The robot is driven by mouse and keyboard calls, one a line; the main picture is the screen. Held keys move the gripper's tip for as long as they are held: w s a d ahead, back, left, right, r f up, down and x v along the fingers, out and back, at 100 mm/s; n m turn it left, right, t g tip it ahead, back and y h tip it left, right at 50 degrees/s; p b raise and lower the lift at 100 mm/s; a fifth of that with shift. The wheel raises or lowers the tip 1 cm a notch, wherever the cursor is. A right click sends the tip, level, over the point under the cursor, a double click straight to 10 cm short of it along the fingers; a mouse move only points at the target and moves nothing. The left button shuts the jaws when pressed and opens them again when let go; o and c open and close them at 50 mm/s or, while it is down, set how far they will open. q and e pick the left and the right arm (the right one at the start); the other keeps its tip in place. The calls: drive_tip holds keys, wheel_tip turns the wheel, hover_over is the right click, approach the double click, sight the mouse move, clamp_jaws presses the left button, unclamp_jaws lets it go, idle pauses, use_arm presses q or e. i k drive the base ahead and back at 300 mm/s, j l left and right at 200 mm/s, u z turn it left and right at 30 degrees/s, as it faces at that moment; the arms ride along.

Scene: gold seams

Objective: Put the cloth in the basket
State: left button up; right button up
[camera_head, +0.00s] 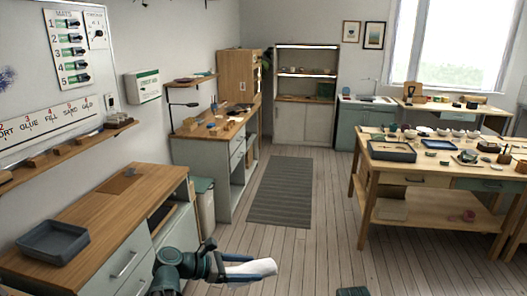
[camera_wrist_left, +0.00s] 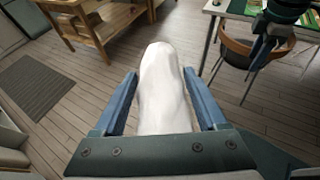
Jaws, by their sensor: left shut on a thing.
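My left gripper (camera_head: 221,268) is shut on a white cloth (camera_head: 252,270), held in the air over the floor near the bottom of the head view. In the left wrist view the cloth (camera_wrist_left: 163,85) is a bunched, rounded roll between the two blue fingers of the left gripper (camera_wrist_left: 160,100) and sticks out beyond them.
A wooden-topped counter (camera_head: 135,195) with a grey tray (camera_head: 53,241) stands at the left. A lidded bin (camera_head: 203,206) is beyond it. The right-hand worktable (camera_head: 365,180) holds bowls and trays. The floor around the striped rug (camera_head: 282,190) is clear.

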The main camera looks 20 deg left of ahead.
sight(52, 245)
drive_tip(key=i+j+u, duration=0.25)
drive_tip(key=i+u, duration=0.65)
drive_tip(key=i, duration=0.25)
drive_tip(key=i+l+u, duration=0.15)
drive_tip(key=i+u, duration=0.35)
drive_tip(key=i+l+u, duration=0.25)
drive_tip(key=u, duration=0.2)
drive_tip(key=i+l+u, duration=0.75)
drive_tip(key=l+u, duration=0.25)
